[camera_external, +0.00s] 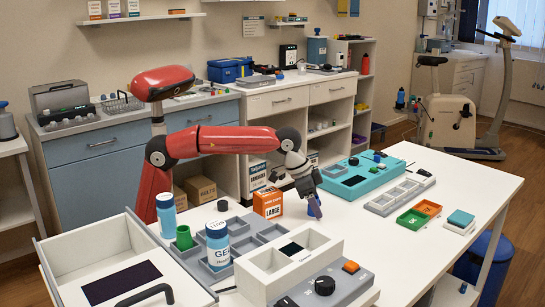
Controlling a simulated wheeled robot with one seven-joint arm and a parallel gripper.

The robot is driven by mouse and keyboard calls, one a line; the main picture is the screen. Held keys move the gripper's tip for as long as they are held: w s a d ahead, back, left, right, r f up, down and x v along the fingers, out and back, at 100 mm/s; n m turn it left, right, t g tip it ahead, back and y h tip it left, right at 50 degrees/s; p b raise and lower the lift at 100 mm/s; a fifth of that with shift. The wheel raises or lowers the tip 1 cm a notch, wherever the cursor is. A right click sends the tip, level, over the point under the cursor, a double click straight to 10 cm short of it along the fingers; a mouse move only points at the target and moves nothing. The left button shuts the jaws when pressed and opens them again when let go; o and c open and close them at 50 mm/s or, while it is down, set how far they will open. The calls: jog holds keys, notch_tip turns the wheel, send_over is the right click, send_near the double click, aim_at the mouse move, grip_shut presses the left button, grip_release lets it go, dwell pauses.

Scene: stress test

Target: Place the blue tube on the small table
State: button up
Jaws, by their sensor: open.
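My gripper (312,200) points down over the white worktable, right of the orange LARGE box; its jaws are open. I cannot tell whether this is the small table meant.
The orange box (267,203), a grey compartment tray, GEL bottle (217,246) and green cup (184,238) crowd the left. A teal device (352,180), grey tray (400,195) and green and orange bins lie right. Bare tabletop (370,238) lies in front of my gripper.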

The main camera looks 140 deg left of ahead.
jog(key=shift+f+b, duration=0.1)
jog(key=shift+b, duration=0.25)
jog(key=v, duration=0.4)
jog(key=p+v, duration=0.1)
jog(key=v, duration=0.2)
jog(key=shift+s+a, duration=0.15)
jog(key=shift+a, duration=0.15)
jog(key=shift+o, duration=0.4)
jog(key=shift+s+d+r, duration=0.2)
jog(key=shift+r, duration=0.3)
jog(key=b+x, duration=0.1)
jog(key=x, duration=0.1)
jog(key=b+x, duration=0.1)
jog(key=x, duration=0.2)
jog(key=b+x, duration=0.1)
jog(key=x, duration=0.2)
jog(key=shift+w+d, duration=0.2)
jog(key=shift+w, duration=0.05)
